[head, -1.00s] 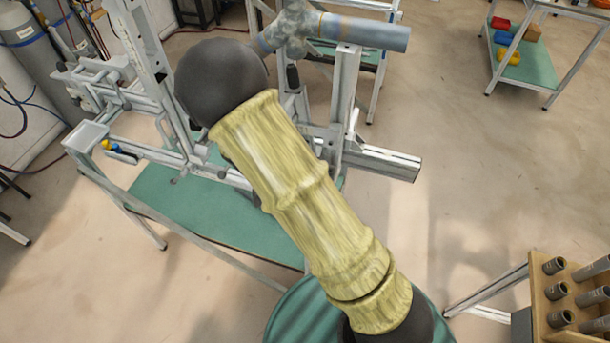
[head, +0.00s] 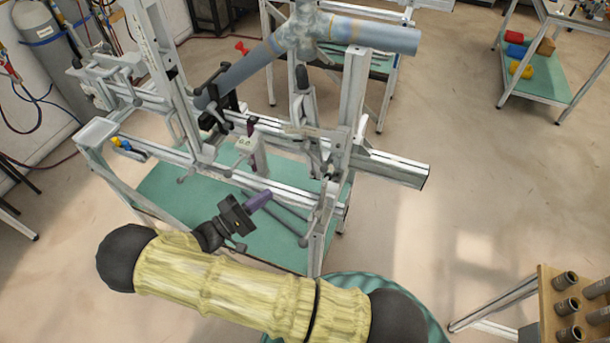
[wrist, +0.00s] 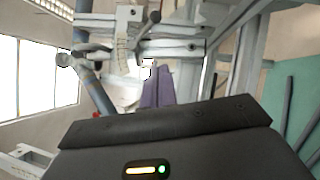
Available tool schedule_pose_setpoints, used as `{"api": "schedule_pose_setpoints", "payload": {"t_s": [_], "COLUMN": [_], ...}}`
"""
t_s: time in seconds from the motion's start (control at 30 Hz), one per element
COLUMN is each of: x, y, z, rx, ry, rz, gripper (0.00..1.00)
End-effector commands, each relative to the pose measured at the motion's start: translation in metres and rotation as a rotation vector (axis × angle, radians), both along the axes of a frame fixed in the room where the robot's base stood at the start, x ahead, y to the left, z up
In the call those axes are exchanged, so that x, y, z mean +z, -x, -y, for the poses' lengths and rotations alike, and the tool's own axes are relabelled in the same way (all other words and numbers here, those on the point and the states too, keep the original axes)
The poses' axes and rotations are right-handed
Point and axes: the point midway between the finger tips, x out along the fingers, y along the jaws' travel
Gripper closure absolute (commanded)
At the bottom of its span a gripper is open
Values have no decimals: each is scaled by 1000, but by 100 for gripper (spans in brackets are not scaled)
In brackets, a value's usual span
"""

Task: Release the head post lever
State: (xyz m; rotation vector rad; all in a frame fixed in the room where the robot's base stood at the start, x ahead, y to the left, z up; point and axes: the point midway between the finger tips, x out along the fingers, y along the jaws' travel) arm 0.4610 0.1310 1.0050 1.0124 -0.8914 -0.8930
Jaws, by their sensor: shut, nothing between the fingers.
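The frame jig (head: 285,172) stands on a green-topped bench and holds a blue-grey tube frame (head: 370,35). A black clamp with a lever (head: 214,112) sits at the lower left end of the slanted tube. Another dark upright handle (head: 302,80) is below the tube joint. I cannot tell for sure which is the head post lever. My gripper (head: 268,193), with purple fingers, is shut and empty, in front of the jig's lower rail and below the black clamp. In the wrist view its fingers (wrist: 157,75) point toward the jig, with a dark lever (wrist: 92,48) up and left.
The bench top (head: 175,205) shows green below the rails. The rail (head: 395,168) juts out right. A wooden rack of grey tubes (head: 565,305) stands at lower right. Open floor lies right of the jig.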

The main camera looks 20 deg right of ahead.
Motion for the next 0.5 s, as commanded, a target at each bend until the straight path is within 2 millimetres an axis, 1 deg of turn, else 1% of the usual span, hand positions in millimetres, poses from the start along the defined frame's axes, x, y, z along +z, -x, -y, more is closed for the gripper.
{"api": "schedule_pose_setpoints", "payload": {"t_s": [0.17, 0.27, 0.37, 0.5], "x": [0, 2, 6, 11], "y": [0, -2, -6, -14], "z": [2, 7, 16, 37], "rx": [-3, -3, -4, -6], "ry": [-2, -3, -1, 0], "rz": [-2, -3, -3, -4], "gripper": [100, 100, 100, 100]}}
